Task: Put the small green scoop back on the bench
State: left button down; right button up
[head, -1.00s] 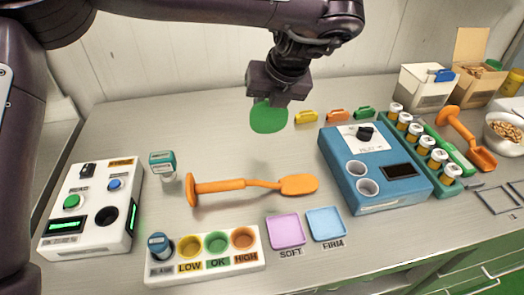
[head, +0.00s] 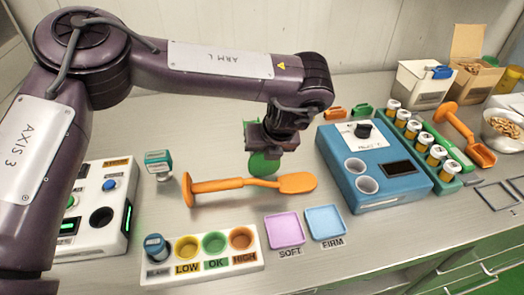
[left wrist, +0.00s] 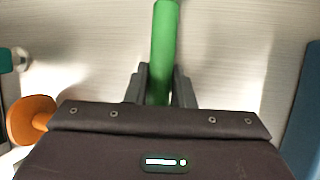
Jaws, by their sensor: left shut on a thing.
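The small green scoop (head: 264,163) hangs below my left gripper (head: 272,146), with its round green end showing in the head view just behind the orange spatula. In the left wrist view the green handle (left wrist: 164,45) runs up between the two dark fingers of my left gripper (left wrist: 161,88), which are shut on it. The bench (head: 235,236) lies beneath. Whether the scoop touches the bench top cannot be told. My right gripper is in neither view.
An orange spatula (head: 235,185) lies close in front of the scoop. A blue two-well device (head: 386,183) stands to the right. Orange (head: 335,114) and green (head: 364,109) clips lie behind it. A teal-capped jar (head: 160,163) stands left. A white cup rack (head: 205,262) is in front.

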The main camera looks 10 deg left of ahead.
pick_arm(q)
jog(key=c, duration=1.2)
grip_release()
jog(key=shift+c, duration=0.2)
jog(key=v, duration=1.2)
jog(key=shift+p, duration=0.3)
